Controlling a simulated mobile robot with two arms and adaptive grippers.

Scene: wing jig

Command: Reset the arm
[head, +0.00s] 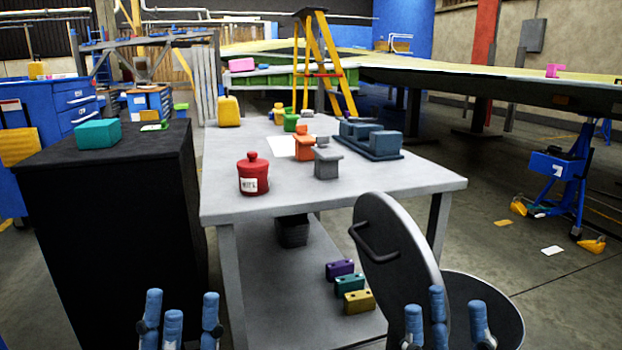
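My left gripper (182,308) is at the bottom left, its blue fingers pointing up and spread apart, with nothing between them. It is in front of the black cabinet (105,240). My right gripper (447,312) is at the bottom right, its blue fingers also spread and empty. It shows in front of a round grey bin (505,312) with a raised lid (395,250) that has a dark handle. I cannot tell how far the fingers are from the bin. The lower parts of both grippers are cut off by the picture's edge.
A grey table (400,180) holds a red jar (253,176), an orange part (303,145), a grey part (327,162) and a blue block tray (370,140). Coloured blocks (350,284) lie on its lower shelf. A teal box (98,134) sits on the cabinet.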

